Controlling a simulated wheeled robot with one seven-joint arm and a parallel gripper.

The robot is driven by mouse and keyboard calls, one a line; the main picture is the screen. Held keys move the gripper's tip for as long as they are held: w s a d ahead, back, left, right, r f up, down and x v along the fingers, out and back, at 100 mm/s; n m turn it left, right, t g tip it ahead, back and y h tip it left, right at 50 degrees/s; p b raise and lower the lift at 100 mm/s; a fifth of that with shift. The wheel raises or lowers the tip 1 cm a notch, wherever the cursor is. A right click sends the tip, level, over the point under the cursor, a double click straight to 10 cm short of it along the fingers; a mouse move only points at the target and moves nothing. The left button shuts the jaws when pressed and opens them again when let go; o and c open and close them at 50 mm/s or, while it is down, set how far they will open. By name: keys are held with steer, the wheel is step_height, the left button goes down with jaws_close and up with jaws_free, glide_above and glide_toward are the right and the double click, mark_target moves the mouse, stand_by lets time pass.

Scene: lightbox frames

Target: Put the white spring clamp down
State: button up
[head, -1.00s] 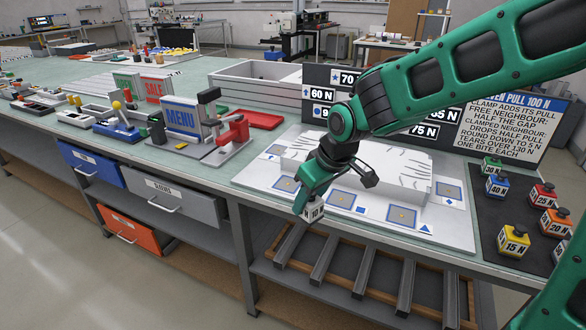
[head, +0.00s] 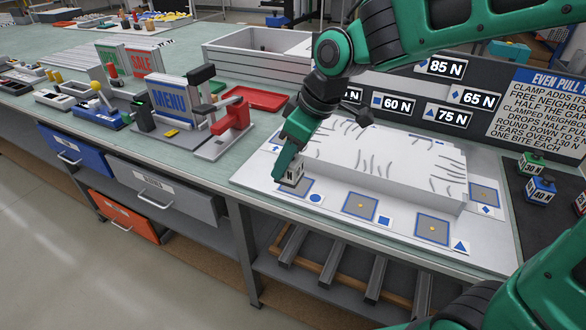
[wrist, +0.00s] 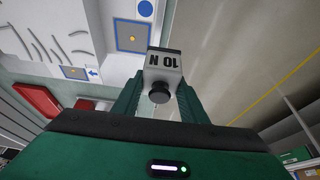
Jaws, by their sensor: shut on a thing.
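My gripper (head: 289,163) is shut on the white spring clamp (head: 292,176), a small block marked 10 N with a dark knob. In the wrist view the clamp (wrist: 163,66) sits between the two fingers, its label upside down. In the head view the clamp overlaps the back of the blue-edged pad (head: 299,190) beside the blue circle (head: 316,198). In the wrist view that pad (wrist: 132,36) lies just past the clamp. I cannot tell whether the clamp touches the board.
A white block with dark curved marks (head: 390,160) stands on the white board (head: 335,227). Other pads carry a square (head: 385,221), triangle (head: 460,246) and diamond (head: 486,210). Coloured clamps, including a blue one (head: 540,188), stand on a dark mat at right. A sign stand (head: 172,106) is at left.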

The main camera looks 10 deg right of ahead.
steer(key=w+d+f, duration=0.1)
steer(key=w, duration=0.1)
steer(key=w+f, duration=0.2)
steer(key=w+d+f, duration=0.1)
steer(key=w, duration=0.1)
steer(key=shift+w+d+f, duration=0.15)
steer(key=shift+w+d, duration=0.15)
steer(key=shift+f, duration=1.9)
steer(key=o, duration=1.2)
steer(key=shift+f, duration=0.15)
steer(key=shift+o, duration=0.2)
steer(key=v, duration=1.2)
steer(key=shift+d, duration=0.1)
